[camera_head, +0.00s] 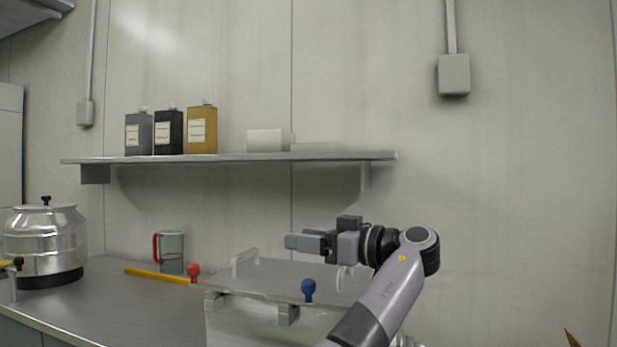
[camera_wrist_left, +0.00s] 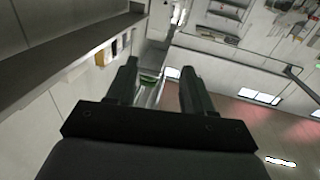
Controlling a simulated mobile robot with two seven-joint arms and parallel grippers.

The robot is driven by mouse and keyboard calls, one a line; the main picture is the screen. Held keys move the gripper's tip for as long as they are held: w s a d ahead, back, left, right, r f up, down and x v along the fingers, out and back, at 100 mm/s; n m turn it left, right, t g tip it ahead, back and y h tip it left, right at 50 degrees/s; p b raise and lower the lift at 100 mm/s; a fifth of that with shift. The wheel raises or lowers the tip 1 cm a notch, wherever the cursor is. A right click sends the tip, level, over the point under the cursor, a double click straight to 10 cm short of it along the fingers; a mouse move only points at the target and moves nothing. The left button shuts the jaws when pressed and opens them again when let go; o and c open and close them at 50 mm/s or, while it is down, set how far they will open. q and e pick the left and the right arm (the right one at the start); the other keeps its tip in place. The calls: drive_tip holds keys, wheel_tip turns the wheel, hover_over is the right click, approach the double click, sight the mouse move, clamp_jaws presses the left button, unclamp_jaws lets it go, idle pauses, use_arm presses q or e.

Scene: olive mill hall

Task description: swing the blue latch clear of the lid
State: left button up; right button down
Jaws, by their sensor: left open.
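The blue latch (camera_head: 308,288) shows as a round blue knob at the front edge of the flat grey lid (camera_head: 275,272). The lid lies on a pale box (camera_head: 250,315) on the counter. My right gripper is not in view.
A red knob (camera_head: 193,272) stands at the lid's left corner. The lid has raised handles (camera_head: 244,262). A yellow bar (camera_head: 157,275), a jug with a red handle (camera_head: 171,252) and a metal drum (camera_head: 46,245) are left. A shelf (camera_head: 230,158) with canisters hangs above.

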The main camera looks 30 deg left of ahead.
use_arm(q)
wheel_tip(320, 180, up, 11)
drive_tip(key=p, duration=0.4)
idle(0.4)
